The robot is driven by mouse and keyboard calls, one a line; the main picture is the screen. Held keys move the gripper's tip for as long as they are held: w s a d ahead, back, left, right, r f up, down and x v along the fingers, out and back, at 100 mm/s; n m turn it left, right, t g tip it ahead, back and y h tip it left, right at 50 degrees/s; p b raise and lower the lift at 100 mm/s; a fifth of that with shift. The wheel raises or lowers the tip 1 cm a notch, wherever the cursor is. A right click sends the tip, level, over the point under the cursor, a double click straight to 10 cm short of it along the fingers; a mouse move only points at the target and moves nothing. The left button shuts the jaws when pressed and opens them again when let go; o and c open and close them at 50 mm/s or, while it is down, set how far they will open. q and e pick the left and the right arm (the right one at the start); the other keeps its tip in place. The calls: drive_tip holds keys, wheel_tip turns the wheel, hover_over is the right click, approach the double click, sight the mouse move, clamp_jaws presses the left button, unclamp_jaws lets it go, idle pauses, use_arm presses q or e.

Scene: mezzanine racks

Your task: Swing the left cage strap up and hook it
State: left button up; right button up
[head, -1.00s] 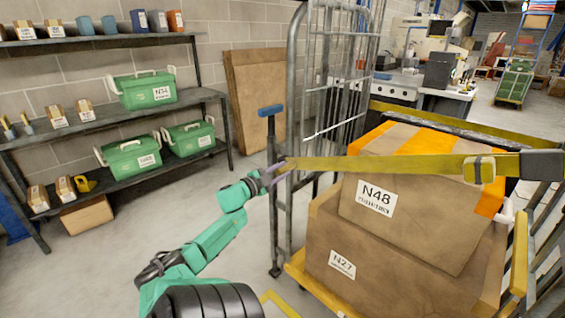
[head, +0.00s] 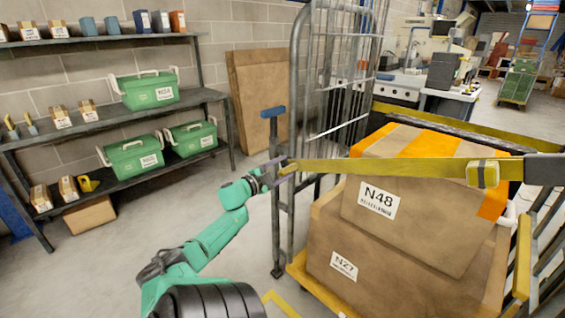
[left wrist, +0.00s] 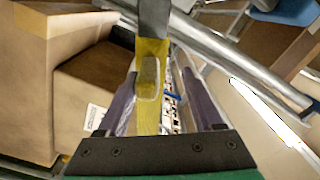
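The left cage strap (head: 400,170) is a yellow band with a buckle (head: 482,173) and a dark sleeve (head: 545,168) at its right end. It stretches nearly level across the front of the roll cage (head: 298,120), in front of the boxes. My left gripper (head: 286,168) is at the strap's left end, beside the cage's left upright. No hook is clear to see. My right gripper is out of view.
Cardboard boxes N48 (head: 420,225) and N27 (head: 325,235) fill the cage. A second yellow strap (head: 455,122) crosses behind. Shelves with green crates (head: 135,155) are at left; the floor between is clear.

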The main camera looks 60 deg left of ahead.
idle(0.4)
use_arm(q)
drive_tip(key=shift+s+d, duration=0.15)
drive_tip(key=shift+s, duration=0.05)
drive_tip(key=p+v, duration=0.1)
drive_tip(key=v, duration=1.3)
drive_tip(key=shift+p, duration=0.4)
